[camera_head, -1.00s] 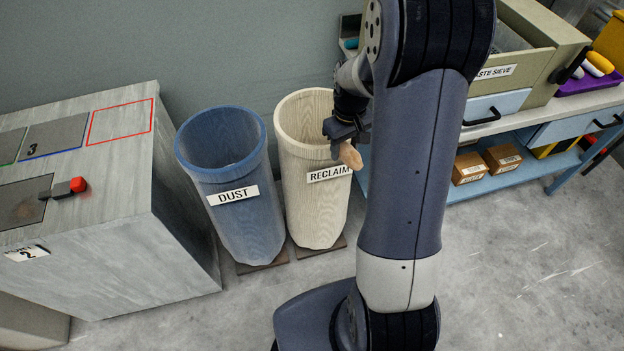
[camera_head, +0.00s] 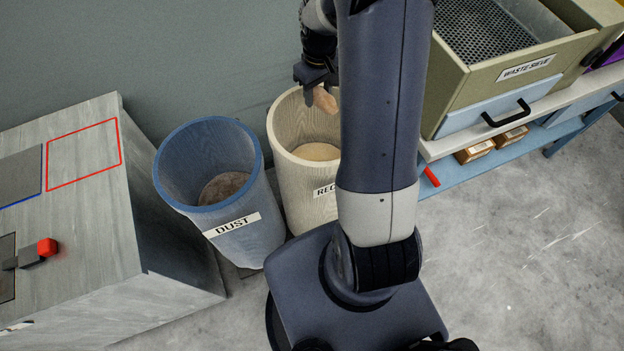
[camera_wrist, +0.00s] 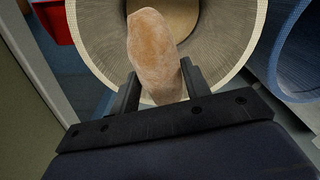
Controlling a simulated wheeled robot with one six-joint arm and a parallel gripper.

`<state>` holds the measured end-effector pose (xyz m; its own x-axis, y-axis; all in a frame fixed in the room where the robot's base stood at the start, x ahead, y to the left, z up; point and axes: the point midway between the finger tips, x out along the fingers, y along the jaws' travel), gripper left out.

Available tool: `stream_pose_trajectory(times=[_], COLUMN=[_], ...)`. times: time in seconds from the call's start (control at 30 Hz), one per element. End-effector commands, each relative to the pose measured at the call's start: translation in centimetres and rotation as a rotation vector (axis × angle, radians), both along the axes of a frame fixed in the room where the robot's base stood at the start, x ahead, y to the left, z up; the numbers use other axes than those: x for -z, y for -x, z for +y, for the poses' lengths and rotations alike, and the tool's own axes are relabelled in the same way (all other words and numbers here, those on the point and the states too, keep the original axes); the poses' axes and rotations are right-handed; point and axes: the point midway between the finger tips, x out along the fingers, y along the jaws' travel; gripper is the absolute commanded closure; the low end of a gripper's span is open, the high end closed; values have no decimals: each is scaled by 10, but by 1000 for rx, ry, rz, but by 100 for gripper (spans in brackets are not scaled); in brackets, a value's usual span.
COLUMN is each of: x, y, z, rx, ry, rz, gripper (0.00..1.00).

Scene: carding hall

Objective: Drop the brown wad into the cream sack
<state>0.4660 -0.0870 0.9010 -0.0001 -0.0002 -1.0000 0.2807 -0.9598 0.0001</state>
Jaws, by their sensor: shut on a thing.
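The brown wad (camera_head: 325,100) is a pale brown, lumpy, elongated piece. It also shows in the wrist view (camera_wrist: 152,50), held between the two fingers. My gripper (camera_head: 312,80) is shut on it at the back part of the cream sack's mouth. The cream sack (camera_head: 283,130) is a tall round container with a partly hidden label reading "REC". A tan surface shows inside it. In the wrist view the cream sack's mouth (camera_wrist: 95,40) surrounds the wad from behind. My arm hides the sack's right side in the head view.
A blue container (camera_head: 255,235) labelled "DUST" stands close left of the cream sack, with brown matter inside. A grey cabinet (camera_head: 100,230) is at left. A bench with a waste sieve (camera_head: 530,65) is at right. A wall is behind.

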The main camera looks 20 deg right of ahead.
Motion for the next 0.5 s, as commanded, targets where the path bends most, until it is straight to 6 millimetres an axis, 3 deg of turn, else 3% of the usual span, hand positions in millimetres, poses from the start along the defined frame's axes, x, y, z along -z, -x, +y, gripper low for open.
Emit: stream_pose_trajectory(times=[0.5], x=[55], y=[0], z=[0], rx=[0], ry=[-1], rz=[1], gripper=[82])
